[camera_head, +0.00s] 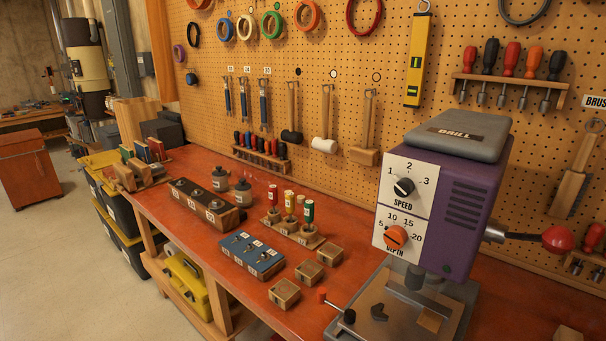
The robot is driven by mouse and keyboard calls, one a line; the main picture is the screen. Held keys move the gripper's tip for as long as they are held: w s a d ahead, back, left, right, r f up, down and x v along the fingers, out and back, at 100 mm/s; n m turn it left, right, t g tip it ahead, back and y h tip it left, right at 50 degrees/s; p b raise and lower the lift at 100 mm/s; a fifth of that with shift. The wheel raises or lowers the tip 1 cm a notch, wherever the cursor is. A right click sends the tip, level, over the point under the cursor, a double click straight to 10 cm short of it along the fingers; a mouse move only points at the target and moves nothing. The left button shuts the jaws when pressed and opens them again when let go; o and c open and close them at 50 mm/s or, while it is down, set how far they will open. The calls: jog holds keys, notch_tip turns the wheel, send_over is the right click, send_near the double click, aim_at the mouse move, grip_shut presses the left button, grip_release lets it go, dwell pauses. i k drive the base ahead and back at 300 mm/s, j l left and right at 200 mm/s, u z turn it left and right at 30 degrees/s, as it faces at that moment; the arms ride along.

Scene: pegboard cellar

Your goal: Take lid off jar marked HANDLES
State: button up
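Two small dark grey jars stand near the back of the red-orange workbench (190,254), left of centre. The left jar (220,181) and the right jar (242,194) each have a lid with a small knob on top, and both lids appear to be on. Any labels are too small to read, so I cannot tell which jar is marked HANDLES. My gripper is not in view.
A wooden block with dark top (204,202) stands in front of the jars. A blue-topped block (252,254), a rack of coloured-handled tools (291,232) and small wooden boxes (284,293) stand to the right. A purple drill press (445,190) fills the near right. The pegboard (335,85) rises behind.

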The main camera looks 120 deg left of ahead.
aim_at(218, 172)
jog(key=u, duration=4.1)
jog(key=z, duration=0.5)
jog(key=i+j+z, duration=0.35)
jog(key=j+z, duration=0.15)
jog(key=j, duration=0.25)
jog(key=i+j+z, duration=0.1)
jog(key=j+z, duration=0.15)
jog(key=j, duration=0.15)
jog(key=i+j, duration=0.15)
jog(key=j, duration=0.45)
jog(key=i+j+z, duration=0.1)
jog(key=j, duration=0.45)
jog(key=i+j, duration=0.15)
jog(key=j, duration=0.45)
jog(key=i+j+z, duration=0.1)
jog(key=j, duration=0.5)
jog(key=i+j, duration=0.1)
jog(key=j, duration=0.5)
jog(key=i+j+z, duration=0.15)
jog(key=j, duration=0.45)
